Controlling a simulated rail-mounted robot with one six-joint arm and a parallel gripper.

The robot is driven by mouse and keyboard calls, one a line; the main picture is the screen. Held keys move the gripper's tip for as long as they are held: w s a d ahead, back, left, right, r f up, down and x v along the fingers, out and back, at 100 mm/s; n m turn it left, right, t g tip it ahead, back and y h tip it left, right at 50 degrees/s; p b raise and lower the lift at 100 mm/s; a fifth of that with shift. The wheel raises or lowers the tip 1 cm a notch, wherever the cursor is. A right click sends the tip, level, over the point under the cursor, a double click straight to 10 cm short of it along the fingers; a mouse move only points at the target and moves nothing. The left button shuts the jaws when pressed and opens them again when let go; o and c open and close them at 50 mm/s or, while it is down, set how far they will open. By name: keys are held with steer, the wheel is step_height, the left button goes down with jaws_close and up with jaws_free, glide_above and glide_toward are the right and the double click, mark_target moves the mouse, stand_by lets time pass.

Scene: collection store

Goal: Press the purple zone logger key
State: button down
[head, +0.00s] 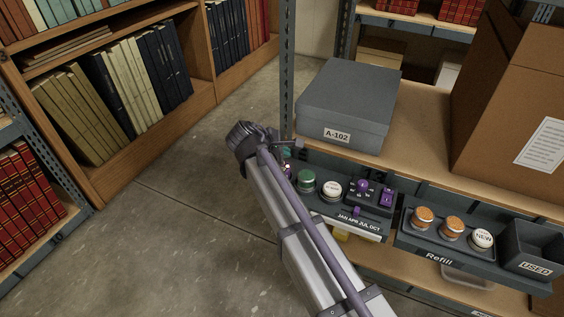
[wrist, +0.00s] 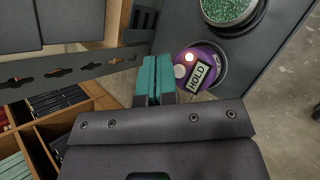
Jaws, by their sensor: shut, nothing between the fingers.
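A round purple device (wrist: 204,62), which looks like the zone logger, sits in a dark round holder in the wrist view. It carries a glowing light (wrist: 189,57), a pale round spot (wrist: 180,71) that may be its key, and a label reading HOLD (wrist: 200,77). My gripper (wrist: 154,75) has teal fingertips shut together with nothing between them, just left of the device in the picture. Whether they touch it I cannot tell. In the head view my gripper (head: 287,153) is at the tray's left end, and my arm hides most of the device.
A green-topped tin (head: 306,181) and a white-lidded one (head: 331,188) stand beside the device, with purple items (head: 387,197) further right. A grey box A-102 (head: 350,95) sits on the shelf above. A grey upright post (head: 288,70) rises close to my gripper.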

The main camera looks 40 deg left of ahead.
steer(key=shift+f+b, duration=0.45)
steer(key=shift+f+b, duration=0.4)
stand_by(0.5)
steer(key=shift+r, duration=0.1)
steer(key=shift+r+p, duration=0.8)
steer(key=shift+p, duration=0.05)
step_height(320, 180, up, 5)
steer(key=p, duration=0.5)
